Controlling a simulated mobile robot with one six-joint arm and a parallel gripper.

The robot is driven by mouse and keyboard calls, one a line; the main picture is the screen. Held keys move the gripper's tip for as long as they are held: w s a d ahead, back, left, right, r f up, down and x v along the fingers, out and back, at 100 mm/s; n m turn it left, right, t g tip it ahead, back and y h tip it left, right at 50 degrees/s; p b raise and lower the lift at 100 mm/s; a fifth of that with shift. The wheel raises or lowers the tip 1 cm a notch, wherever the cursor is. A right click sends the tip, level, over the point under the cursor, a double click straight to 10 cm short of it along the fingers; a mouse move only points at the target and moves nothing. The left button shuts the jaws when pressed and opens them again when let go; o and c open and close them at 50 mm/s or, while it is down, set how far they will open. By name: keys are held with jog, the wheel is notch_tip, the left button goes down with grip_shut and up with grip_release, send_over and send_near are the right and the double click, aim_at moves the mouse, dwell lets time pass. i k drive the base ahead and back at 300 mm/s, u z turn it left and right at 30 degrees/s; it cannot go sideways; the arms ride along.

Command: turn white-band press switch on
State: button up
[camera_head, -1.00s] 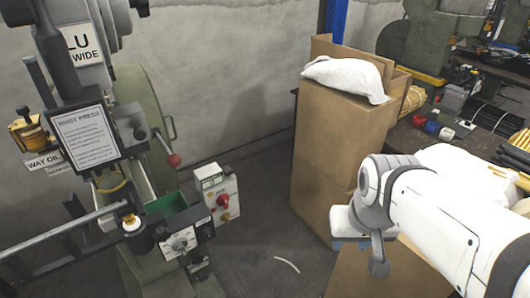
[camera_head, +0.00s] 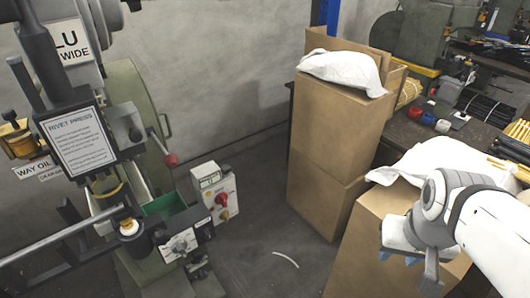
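A rivet press (camera_head: 75,135) with a "RIVET PRESS" plate stands at the left of the head view. A white control box (camera_head: 217,193) with red knobs (camera_head: 222,200) is mounted low at its right side. In front of it is a grey panel (camera_head: 185,242) with a dial knob. I cannot make out a white band on the press or which way any switch is set. My gripper (camera_head: 412,262) is at the lower right, far from the press and control box, in front of a cardboard box. Its fingers are partly hidden, and I see nothing held.
Stacked cardboard boxes (camera_head: 325,140) with a white sack (camera_head: 345,70) on top stand between my arm and the back wall. A workbench (camera_head: 400,140) with tools is at the right. A metal rail (camera_head: 65,234) crosses the lower left.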

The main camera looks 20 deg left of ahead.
aim_at(221, 199)
jog(key=z, duration=0.05)
jog(key=k, duration=0.95)
jog(key=u, duration=0.6)
jog(key=i, duration=1)
jog(key=u, duration=0.05)
